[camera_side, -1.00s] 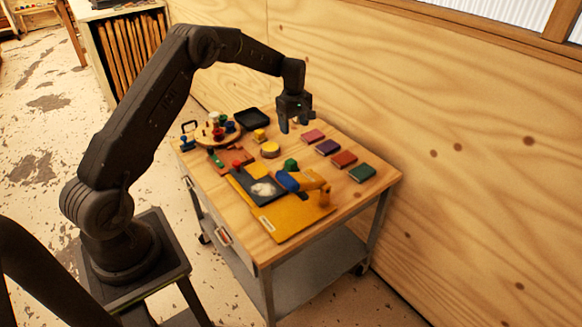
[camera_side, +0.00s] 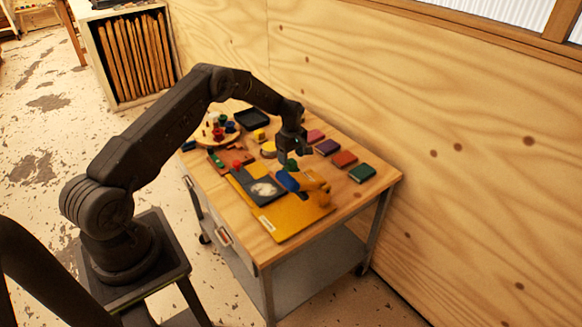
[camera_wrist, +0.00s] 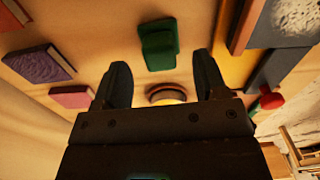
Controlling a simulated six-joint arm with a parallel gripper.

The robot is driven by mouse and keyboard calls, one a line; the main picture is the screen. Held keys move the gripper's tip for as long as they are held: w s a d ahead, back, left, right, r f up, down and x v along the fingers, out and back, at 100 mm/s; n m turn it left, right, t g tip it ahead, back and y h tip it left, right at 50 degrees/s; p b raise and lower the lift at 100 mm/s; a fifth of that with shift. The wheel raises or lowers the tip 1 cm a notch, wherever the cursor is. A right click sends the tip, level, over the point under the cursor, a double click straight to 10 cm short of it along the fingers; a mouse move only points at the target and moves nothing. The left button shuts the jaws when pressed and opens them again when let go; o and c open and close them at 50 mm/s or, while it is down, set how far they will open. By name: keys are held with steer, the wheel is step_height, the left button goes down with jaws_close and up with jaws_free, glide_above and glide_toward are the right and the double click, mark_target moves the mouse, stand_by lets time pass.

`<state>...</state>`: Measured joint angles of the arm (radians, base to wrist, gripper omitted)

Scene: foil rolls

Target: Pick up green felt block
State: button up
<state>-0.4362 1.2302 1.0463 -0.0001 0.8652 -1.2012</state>
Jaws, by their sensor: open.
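The green felt block (camera_side: 291,165) stands on the wooden table beside the blue roll, partly hidden by my gripper in the side view. In the wrist view the green block (camera_wrist: 158,46) lies just beyond my fingertips, roughly centred between them. My gripper (camera_side: 292,153) is low over the table, close above the block. Its two fingers (camera_wrist: 161,75) are spread apart with nothing held.
A blue roll (camera_side: 286,181) and an orange piece lie on a yellow board (camera_side: 290,216) near the block. Colored pads, including a red one (camera_side: 343,159) and a green one (camera_side: 362,173), line the wall side.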

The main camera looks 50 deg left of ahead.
mark_target(291, 161)
step_height(291, 161, down, 3)
steer(key=shift+a+f, duration=0.1)
steer(key=c, duration=1)
step_height(291, 161, up, 4)
steer(key=shift+r, duration=0.1)
steer(key=s+a+r, duration=0.2)
steer(key=s, duration=0.1)
steer(key=s+a+r, duration=0.2)
steer(key=s+a, duration=0.1)
steer(key=s+a+r, duration=0.2)
steer(key=s, duration=0.1)
steer(key=shift+a+r, duration=0.15)
steer(key=shift+r, duration=0.25)
